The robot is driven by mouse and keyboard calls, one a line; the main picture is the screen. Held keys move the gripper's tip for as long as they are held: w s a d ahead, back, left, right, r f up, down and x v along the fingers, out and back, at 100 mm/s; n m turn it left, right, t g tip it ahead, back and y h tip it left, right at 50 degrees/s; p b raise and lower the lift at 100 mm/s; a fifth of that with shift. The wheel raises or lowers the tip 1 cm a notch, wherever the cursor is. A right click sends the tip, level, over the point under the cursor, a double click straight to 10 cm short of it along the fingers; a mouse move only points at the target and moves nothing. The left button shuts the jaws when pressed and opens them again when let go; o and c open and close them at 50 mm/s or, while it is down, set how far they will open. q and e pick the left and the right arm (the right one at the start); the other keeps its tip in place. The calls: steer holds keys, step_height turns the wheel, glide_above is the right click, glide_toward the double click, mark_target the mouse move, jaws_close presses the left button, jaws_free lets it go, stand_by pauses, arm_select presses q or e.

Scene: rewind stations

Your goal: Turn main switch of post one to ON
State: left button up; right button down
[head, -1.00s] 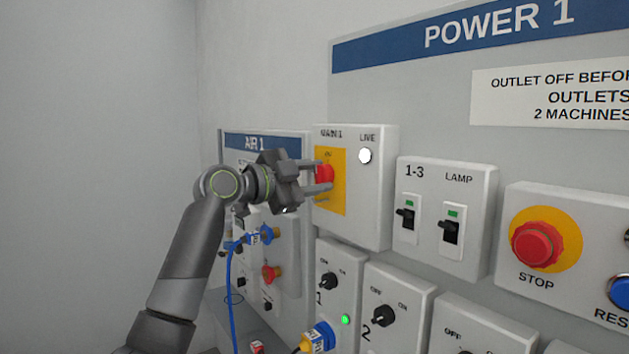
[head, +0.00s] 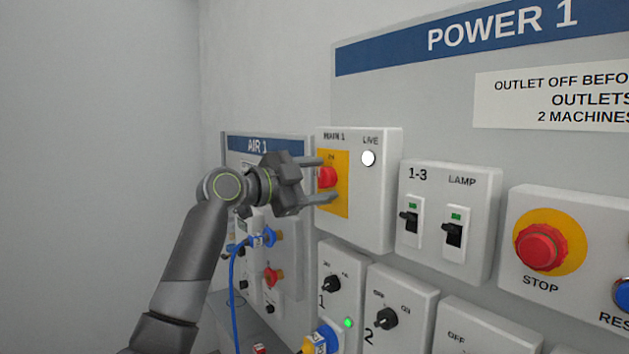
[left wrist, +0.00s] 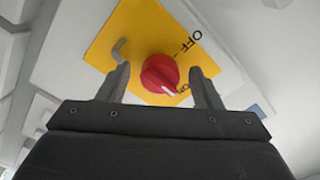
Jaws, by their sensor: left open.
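The main switch of post one is a red rotary knob (head: 327,178) on a yellow plate (head: 339,204) on the box marked MAIN 1. In the left wrist view the knob (left wrist: 158,74) has a white pointer mark towards the ON label, away from OFF. My left gripper (head: 318,180) is open, with one finger above and one below the knob in the head view. In the left wrist view its fingers (left wrist: 161,88) stand on either side of the knob, with gaps between. My right gripper is not in view.
A white LIVE lamp (head: 368,158) is on the same box. To the right are a lamp switch box (head: 447,222) and a red STOP button (head: 541,246). Outlet switches (head: 386,318) are below. The AIR 1 panel (head: 250,144) with a blue hose (head: 233,285) is behind my arm.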

arm_select(q)
steer(key=shift+a, duration=0.1)
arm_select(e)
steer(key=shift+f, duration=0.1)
arm_select(q)
steer(key=b+v, duration=0.4)
steer(key=v, duration=1.3)
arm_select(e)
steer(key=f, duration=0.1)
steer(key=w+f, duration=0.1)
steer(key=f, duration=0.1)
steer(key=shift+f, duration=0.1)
arm_select(q)
steer(key=shift+s, duration=0.1)
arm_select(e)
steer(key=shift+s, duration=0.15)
